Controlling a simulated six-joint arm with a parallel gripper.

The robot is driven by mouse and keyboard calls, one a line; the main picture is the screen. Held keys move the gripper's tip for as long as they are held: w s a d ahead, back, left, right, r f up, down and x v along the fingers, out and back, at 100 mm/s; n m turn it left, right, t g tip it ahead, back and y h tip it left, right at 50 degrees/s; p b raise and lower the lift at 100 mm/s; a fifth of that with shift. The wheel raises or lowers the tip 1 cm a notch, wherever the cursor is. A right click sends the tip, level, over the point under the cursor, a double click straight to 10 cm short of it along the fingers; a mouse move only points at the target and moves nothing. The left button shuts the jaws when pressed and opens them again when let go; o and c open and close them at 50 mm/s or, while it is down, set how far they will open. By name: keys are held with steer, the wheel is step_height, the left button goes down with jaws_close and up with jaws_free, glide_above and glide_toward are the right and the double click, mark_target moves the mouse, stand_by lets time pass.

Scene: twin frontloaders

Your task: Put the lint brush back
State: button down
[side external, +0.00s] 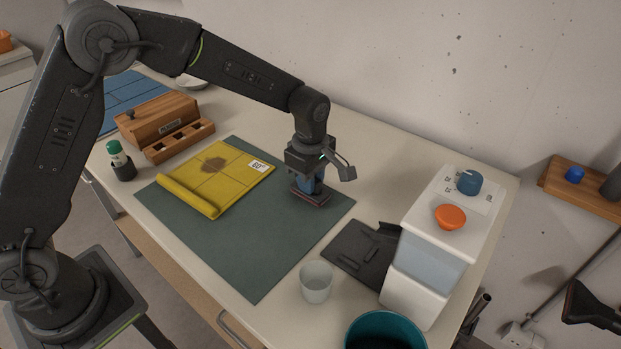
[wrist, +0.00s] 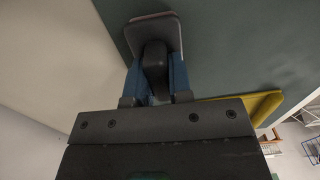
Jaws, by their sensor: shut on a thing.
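The lint brush (side external: 311,199) has a flat, dark reddish base and is at the right part of the grey-green mat (side external: 250,270). My gripper (side external: 311,185) points down over it, with its blue fingers shut on the brush's dark handle. In the wrist view the brush (wrist: 172,32) shows its flat base beyond the fingers, and the black handle sits between the two blue fingers of my gripper (wrist: 155,75). I cannot tell whether the base touches the mat or hangs just above it.
A yellow folded cloth (side external: 235,170) with a brown patch lies left of the brush. A wooden block with slots (side external: 165,130) and a green-capped bottle (side external: 117,158) stand farther left. A dark tray (side external: 350,250), white cup (side external: 316,283) and white machine (side external: 430,250) are at right.

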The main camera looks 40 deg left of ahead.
steer(key=shift+f, duration=0.1)
steer(key=c, duration=1)
jaws_free()
steer(key=shift+c, duration=0.2)
step_height(320, 180, up, 12)
steer(key=shift+r, duration=0.25)
steer(key=s+a+r+m+t, duration=0.25)
steer(key=s+r+m, duration=0.2)
steer(key=s, duration=0.25)
steer(key=s+a+r+m+t, duration=0.1)
steer(key=s+a+r+m, duration=0.35)
steer(key=s, duration=0.25)
steer(key=s+a+f+m+t, duration=0.2)
steer(key=s+f+m, duration=0.1)
steer(key=s+m, duration=0.6)
steer(key=shift+s+a+f, duration=0.15)
steer(key=shift+s+f, duration=0.25)
steer(key=shift+s, duration=1.15)
